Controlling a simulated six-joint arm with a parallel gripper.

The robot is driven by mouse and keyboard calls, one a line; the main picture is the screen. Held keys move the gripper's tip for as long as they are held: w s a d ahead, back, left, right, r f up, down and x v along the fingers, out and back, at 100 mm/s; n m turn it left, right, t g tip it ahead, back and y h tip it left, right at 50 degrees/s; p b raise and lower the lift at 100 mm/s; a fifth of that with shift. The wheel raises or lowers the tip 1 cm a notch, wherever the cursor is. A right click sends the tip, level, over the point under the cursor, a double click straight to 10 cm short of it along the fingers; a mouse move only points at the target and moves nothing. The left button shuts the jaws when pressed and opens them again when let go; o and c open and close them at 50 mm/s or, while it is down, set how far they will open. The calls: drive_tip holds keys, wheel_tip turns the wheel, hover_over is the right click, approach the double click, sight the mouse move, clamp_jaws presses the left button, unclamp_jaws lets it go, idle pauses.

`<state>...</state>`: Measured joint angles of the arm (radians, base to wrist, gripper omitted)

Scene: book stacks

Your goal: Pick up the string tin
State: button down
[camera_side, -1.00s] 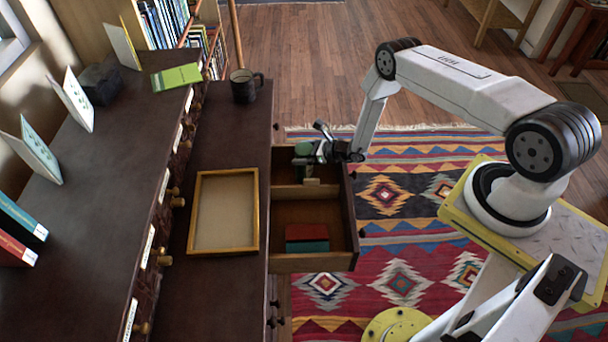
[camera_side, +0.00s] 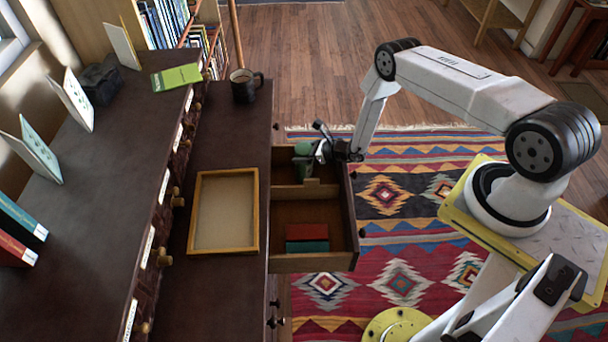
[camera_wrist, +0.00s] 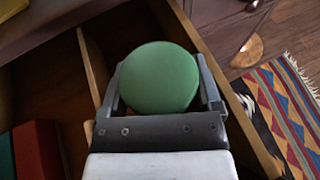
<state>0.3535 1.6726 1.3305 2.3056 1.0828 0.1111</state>
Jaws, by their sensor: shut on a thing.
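The string tin appears as a round green lid in the wrist view (camera_wrist: 160,78), between the two fingers of my gripper (camera_wrist: 161,88). The fingers are closed on its left and right sides. In the side view, the green tin (camera_side: 304,149) shows at the tip of my gripper (camera_side: 318,150), over the far compartment of the open drawer (camera_side: 312,263). The tin's underside is hidden, so I cannot tell whether it touches the drawer floor.
A wooden divider (camera_wrist: 97,70) splits the drawer. The near compartment holds a red book-like block (camera_side: 307,231) and a dark green one (camera_side: 307,246). A yellow-framed tray (camera_side: 255,215) and a dark mug (camera_side: 245,87) stand on the counter left of the drawer.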

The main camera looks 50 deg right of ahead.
drive_tip(key=shift+r, duration=0.1)
drive_tip(key=shift+r, duration=4.9)
